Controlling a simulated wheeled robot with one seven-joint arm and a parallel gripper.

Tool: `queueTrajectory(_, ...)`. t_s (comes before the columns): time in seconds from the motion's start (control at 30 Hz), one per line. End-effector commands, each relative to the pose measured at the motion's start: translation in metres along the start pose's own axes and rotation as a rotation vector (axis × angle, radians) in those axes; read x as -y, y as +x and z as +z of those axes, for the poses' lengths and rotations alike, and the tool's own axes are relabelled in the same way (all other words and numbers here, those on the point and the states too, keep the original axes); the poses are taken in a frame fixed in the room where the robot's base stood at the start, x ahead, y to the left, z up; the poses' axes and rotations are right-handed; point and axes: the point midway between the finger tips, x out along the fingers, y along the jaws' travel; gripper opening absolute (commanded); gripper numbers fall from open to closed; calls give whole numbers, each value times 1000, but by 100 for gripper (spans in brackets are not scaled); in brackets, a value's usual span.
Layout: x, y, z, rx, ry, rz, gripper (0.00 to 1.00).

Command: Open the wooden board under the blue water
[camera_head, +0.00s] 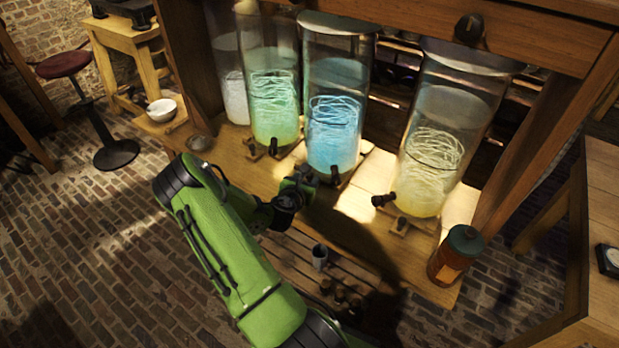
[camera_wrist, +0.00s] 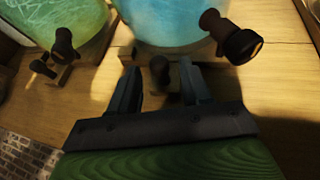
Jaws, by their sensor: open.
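The blue water fills a tall glass jar (camera_head: 335,130) in the middle of the wooden shelf; its lower part also shows in the wrist view (camera_wrist: 172,20). A dark tap (camera_wrist: 232,38) sticks out of it. Below the jar, a small dark knob (camera_wrist: 159,68) stands between my gripper's fingers, apparently on the small wooden board, which is mostly hidden. My gripper (camera_wrist: 161,82) is open, one finger on each side of the knob, with visible gaps. In the head view my gripper (camera_head: 303,184) is just below the blue jar's front and hides the board there.
A green jar (camera_head: 273,110) stands left and a yellowish jar (camera_head: 432,150) right, each with its own tap and small knobbed board. A brown bottle (camera_head: 456,256) stands at the shelf's right end. A metal cup (camera_head: 320,256) sits on the lower slatted shelf.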

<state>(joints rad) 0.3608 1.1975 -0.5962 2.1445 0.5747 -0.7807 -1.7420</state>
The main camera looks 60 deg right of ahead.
Motion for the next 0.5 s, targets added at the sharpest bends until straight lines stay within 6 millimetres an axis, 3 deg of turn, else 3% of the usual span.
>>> queueTrajectory(0.1, 0, 22, -1, 1, 3, 0, 48)
queueTrajectory(0.2, 0, 31, -1, -1, 1, 0, 48)
queueTrajectory(0.5, 0, 34, 0, -1, -1, 0, 45)
